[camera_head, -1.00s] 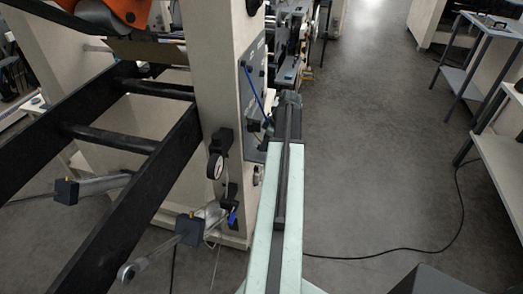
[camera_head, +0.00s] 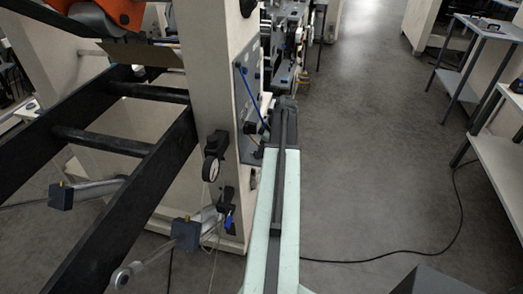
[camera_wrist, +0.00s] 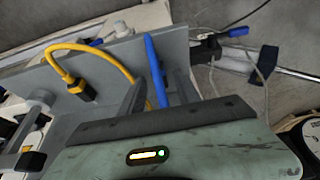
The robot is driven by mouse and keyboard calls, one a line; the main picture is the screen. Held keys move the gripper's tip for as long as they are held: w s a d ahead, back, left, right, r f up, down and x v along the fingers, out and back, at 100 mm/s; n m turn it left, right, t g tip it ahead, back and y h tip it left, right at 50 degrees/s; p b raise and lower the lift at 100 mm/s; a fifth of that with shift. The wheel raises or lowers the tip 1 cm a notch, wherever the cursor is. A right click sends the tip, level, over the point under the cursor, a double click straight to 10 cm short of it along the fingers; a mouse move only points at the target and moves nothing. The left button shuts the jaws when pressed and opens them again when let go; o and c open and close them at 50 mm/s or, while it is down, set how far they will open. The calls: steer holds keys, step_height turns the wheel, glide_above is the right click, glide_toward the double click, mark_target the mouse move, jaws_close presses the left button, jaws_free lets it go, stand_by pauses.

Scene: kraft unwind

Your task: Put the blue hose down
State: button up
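The blue hose (camera_head: 255,99) runs from the upper part of the grey side panel (camera_head: 247,85) on the machine's cream column down to my gripper (camera_head: 286,103). In the wrist view the blue hose (camera_wrist: 153,62) passes between the two grey fingers of my gripper (camera_wrist: 156,84) and fills the gap near their tips. The fingers look shut on it. My gripper is just right of the panel. The hose end at the fingers is partly hidden in the head view.
A yellow hose (camera_wrist: 103,52) with a black plug bends close beside the fingers. The grey floor (camera_head: 360,150) at the right is open, with a black cable (camera_head: 400,250).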

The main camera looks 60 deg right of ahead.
steer(key=p+v, duration=1)
steer(key=v, duration=0.2)
